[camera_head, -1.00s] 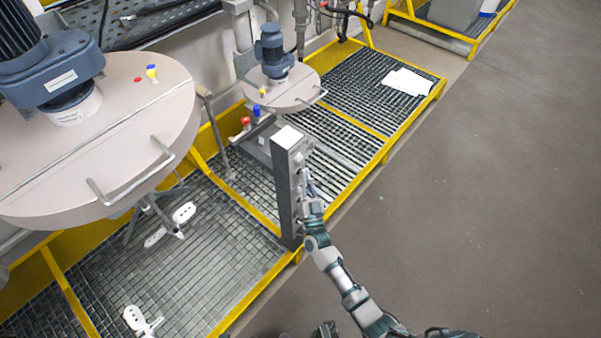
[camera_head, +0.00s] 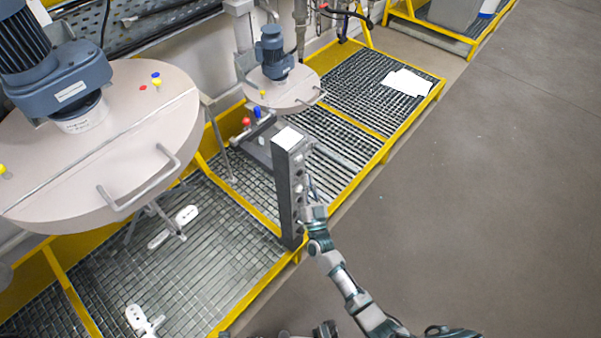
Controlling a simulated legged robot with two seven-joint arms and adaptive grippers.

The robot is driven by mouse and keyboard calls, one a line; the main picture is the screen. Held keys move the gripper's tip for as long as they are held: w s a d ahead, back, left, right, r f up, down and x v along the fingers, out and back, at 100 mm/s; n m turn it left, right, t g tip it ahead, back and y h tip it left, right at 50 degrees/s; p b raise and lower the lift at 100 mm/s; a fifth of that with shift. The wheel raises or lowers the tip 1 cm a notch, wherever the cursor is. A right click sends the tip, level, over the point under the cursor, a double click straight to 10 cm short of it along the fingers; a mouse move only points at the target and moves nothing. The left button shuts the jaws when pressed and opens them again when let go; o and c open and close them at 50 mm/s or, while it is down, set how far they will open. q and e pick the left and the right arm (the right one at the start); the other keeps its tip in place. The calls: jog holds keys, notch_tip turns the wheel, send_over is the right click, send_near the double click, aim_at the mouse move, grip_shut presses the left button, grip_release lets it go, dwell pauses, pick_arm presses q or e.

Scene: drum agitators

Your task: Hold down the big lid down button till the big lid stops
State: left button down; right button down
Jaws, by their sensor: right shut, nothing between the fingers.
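The big lid (camera_head: 110,150) is a round beige disc with a blue motor (camera_head: 50,70) on top, hanging at the left above the grating. The control post (camera_head: 285,190) stands upright in the middle, with a row of buttons (camera_head: 299,174) on its right face. My right gripper (camera_head: 311,190) is shut at that face, close to or touching the buttons. Which button it meets is too small to tell. My left gripper is not clearly visible.
A smaller lid (camera_head: 283,92) with its own motor sits behind the post. Yellow-edged grating platforms (camera_head: 375,85) run along the wall, with white paper (camera_head: 408,82) on one. The grey floor (camera_head: 480,200) at the right is clear.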

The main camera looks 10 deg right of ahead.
jog(key=shift+s, duration=0.1)
jog(key=s+d+p, duration=0.1)
jog(key=s, duration=0.1)
jog(key=s+d+p, duration=0.1)
jog(key=s+d, duration=0.1)
jog(key=shift+d, duration=0.1)
dwell(0.5)
dwell(0.3)
